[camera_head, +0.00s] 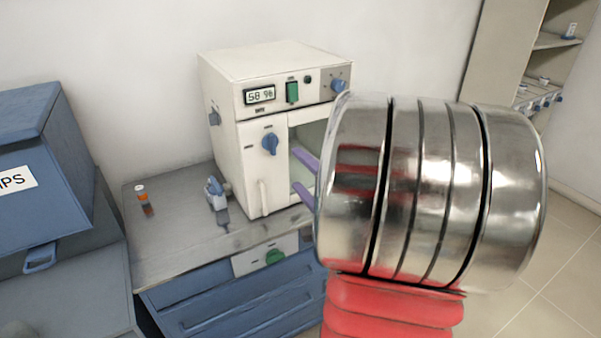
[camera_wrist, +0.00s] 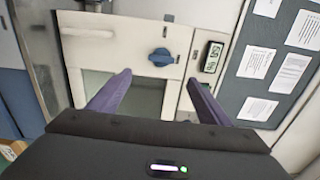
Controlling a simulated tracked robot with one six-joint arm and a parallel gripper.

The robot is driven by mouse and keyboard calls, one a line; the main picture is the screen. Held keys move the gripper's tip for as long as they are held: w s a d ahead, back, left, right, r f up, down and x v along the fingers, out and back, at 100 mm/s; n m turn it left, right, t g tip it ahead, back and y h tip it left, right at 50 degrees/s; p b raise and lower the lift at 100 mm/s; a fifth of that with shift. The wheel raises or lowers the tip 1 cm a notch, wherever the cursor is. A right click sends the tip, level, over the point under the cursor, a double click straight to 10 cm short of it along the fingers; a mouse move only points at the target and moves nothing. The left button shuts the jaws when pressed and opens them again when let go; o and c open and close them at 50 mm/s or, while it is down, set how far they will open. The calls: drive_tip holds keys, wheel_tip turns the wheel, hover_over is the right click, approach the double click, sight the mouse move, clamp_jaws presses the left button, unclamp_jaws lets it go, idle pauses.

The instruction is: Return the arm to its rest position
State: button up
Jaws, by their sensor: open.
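My gripper (camera_wrist: 150,92) shows in the wrist view with its two purple fingers spread wide apart and nothing between them. It faces the front of a white furnace (camera_wrist: 108,45) with a blue knob (camera_wrist: 161,57) and a small display (camera_wrist: 212,57). In the head view the purple fingertips (camera_head: 305,175) are just in front of the furnace (camera_head: 250,130), beside its window opening. My large silver and red arm links hide the gripper body and the furnace's right side.
The furnace stands on a grey-topped counter (camera_head: 165,235) with blue drawers (camera_head: 240,305). A small orange-capped bottle (camera_head: 141,195) and a blue-grey handheld tool (camera_head: 216,199) stand left of it. A blue box (camera_head: 40,165) is at far left. Shelves (camera_head: 550,60) stand back right. Floor (camera_head: 560,270) shows at right.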

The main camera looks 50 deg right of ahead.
idle(0.7)
drive_tip(key=s+d+f+n+g+h, duration=0.35)
drive_tip(key=s+d+f+g, duration=0.3)
drive_tip(key=f, duration=0.35)
drive_tip(key=s+a+f+n+g+y, duration=0.2)
drive_tip(key=s+a+n+g, duration=0.1)
drive_tip(key=a+n+g, duration=0.15)
drive_tip(key=a+r+n+y, duration=0.2)
drive_tip(key=a+r+n, duration=0.1)
drive_tip(key=a, duration=0.8)
drive_tip(key=s+a+r+n+y, duration=0.1)
drive_tip(key=a+r+n, duration=0.3)
drive_tip(key=a, duration=0.8)
drive_tip(key=s+a+r+n+y, duration=0.1)
drive_tip(key=a+r+n+y, duration=0.2)
drive_tip(key=a, duration=0.9)
drive_tip(key=n, duration=0.3)
drive_tip(key=shift+a+r+g, duration=0.25)
drive_tip(key=shift+r+g, duration=0.15)
drive_tip(key=shift+d+y, duration=0.15)
drive_tip(key=shift+y, duration=0.1)
